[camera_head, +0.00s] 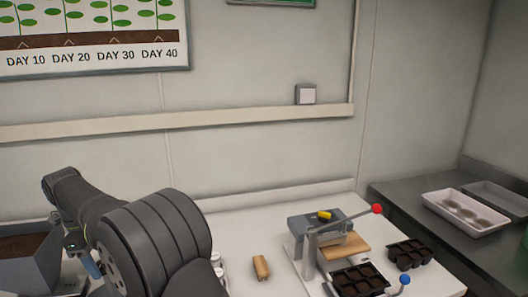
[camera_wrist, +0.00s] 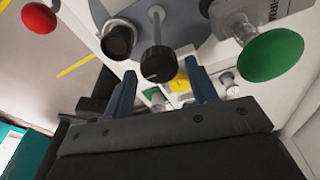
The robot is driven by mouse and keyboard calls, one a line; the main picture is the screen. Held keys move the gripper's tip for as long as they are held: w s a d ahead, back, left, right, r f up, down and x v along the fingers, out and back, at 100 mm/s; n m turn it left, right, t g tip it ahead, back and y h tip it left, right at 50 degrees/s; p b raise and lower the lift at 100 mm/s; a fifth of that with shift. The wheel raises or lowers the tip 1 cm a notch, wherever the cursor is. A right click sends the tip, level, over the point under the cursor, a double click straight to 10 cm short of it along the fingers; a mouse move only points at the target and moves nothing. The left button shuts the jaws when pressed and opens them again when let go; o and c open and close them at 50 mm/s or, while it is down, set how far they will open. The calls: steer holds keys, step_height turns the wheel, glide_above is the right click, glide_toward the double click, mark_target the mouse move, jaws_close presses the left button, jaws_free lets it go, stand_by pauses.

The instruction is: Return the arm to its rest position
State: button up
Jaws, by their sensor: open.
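My arm (camera_head: 150,240) stands at the left of the head view, bent and reaching toward the left edge. Its big dark joint is in front and hides part of the white table. The fingers point at a panel with a green button (camera_wrist: 272,54), a red button (camera_wrist: 39,18) and a black knob (camera_wrist: 158,62). I cannot tell whether the fingertips touch the panel. In the head view the gripper is mostly hidden behind the arm.
A press (camera_head: 312,240) with a red-knobbed lever stands on the white table (camera_head: 232,228). Black cell trays (camera_head: 410,254) and a tan cylinder (camera_head: 261,267) are near it. A white tray (camera_head: 466,212) lies on the grey counter at right. A soil bin (camera_head: 30,265) is at far left.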

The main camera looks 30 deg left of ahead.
step_height(320, 180, down, 2)
steer(key=shift+f, duration=0.1)
steer(key=shift+f+n, duration=0.1)
steer(key=shift+n, duration=0.2)
steer(key=n, duration=0.5)
steer(key=shift+t+y, duration=0.3)
steer(key=n, duration=0.4)
steer(key=shift+n+y, duration=0.3)
steer(key=shift+n, duration=0.1)
steer(key=n+y, duration=0.1)
steer(key=n, duration=0.5)
steer(key=shift+n, duration=0.4)
steer(key=n, duration=0.7)
steer(key=shift+g+y, duration=0.4)
